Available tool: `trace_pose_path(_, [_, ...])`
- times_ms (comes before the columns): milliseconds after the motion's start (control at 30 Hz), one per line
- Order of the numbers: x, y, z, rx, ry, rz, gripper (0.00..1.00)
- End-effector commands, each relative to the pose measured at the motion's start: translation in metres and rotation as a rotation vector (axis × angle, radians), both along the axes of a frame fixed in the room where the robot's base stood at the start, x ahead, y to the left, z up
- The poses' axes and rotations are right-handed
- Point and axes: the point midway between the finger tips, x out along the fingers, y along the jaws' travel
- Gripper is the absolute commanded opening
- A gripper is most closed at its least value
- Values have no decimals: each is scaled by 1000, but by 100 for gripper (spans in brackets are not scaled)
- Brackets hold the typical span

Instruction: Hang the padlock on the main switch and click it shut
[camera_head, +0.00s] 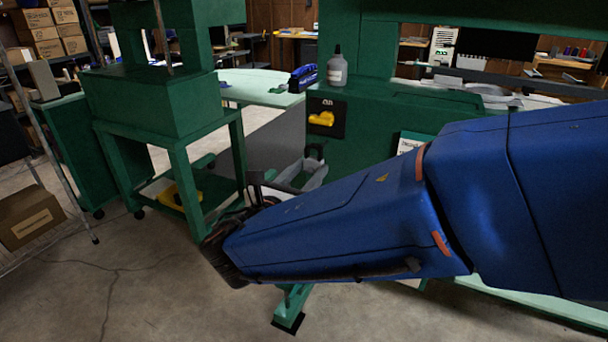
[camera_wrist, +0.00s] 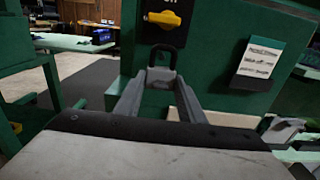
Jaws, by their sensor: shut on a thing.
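The main switch is a yellow handle (camera_head: 321,119) on a black plate on the green machine front; the handle also shows in the wrist view (camera_wrist: 164,19), lying roughly level. My gripper (camera_wrist: 161,82) is shut on the padlock, whose grey body (camera_wrist: 161,76) sits between the two grey fingertips. The padlock's dark shackle (camera_wrist: 163,54) points up, below the switch handle in the picture and apart from it. Whether the shackle is latched I cannot tell. In the head view my gripper (camera_head: 309,172) is partly hidden behind my blue arm, and the shackle (camera_head: 314,151) shows small above it.
A white notice (camera_wrist: 258,60) hangs right of the switch. A bottle (camera_head: 338,68) and a blue tool (camera_head: 303,78) stand on surfaces above and behind. A green press stand (camera_head: 165,130) is on the left. Open concrete floor (camera_head: 130,290) lies at the lower left.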

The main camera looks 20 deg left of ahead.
Motion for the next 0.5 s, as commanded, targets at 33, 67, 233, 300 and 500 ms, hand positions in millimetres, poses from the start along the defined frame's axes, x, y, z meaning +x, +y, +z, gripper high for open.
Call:
trace_pose_path(33, [5,-1,-1,0,0,-1,13])
trace_pose_path(67, [7,-1,-1,0,1,-1,13])
trace_pose_path(233, [20,-2,-2,0,-1,-1,13])
trace_pose_path(300, [26,-3,-3,0,0,-1,13])
trace_pose_path(500, [42,-4,-2,0,0,-2,13])
